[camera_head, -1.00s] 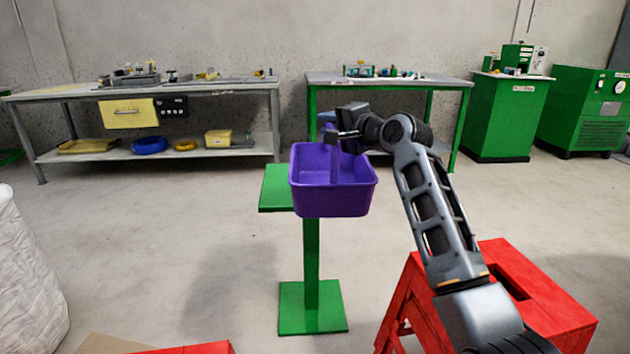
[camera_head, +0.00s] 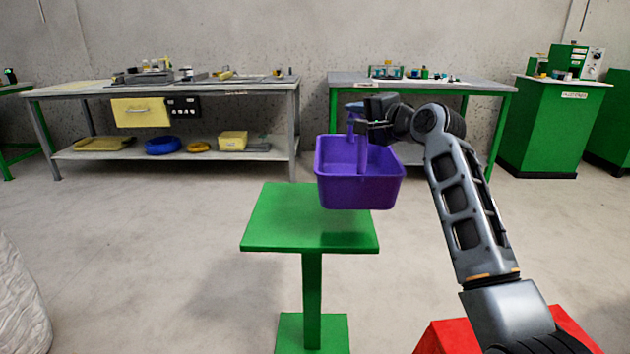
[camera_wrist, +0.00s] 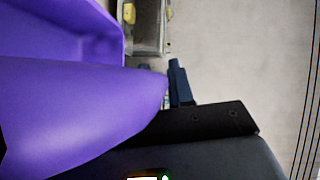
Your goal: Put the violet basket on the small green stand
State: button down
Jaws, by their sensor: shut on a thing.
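The violet basket (camera_head: 360,186) hangs level from its handle in the head view. My gripper (camera_head: 362,126) is shut on the handle at its top. In the wrist view the basket (camera_wrist: 60,110) fills the left side, and my gripper (camera_wrist: 172,85) shows with one dark finger next to the violet handle. The small green stand (camera_head: 290,228) has a bare square top on a single post. The basket appears above and behind the right rear part of that top, overlapping it in the picture. I cannot tell the exact gap between them.
A red stool (camera_head: 450,338) is at the lower right under my arm. A grey workbench (camera_head: 70,92) and a green workbench (camera_head: 480,88) stand along the back wall. A white bulky object (camera_head: 18,310) is at the left edge. The floor around the stand is clear.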

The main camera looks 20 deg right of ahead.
jog(key=w+a+f+b, duration=0.5)
jog(key=a+f, duration=0.3)
jog(key=f, duration=0.2)
jog(key=shift+w+a+f, duration=0.2)
jog(key=shift+w+a, duration=0.15)
jog(key=shift+w, duration=0.3)
jog(key=shift+f, duration=0.1)
jog(key=c, duration=1)
grip_release()
jog(key=p+v, duration=0.3)
jog(key=v, duration=0.9)
jog(key=shift+d+p, duration=0.1)
jog(key=shift+p, duration=0.25)
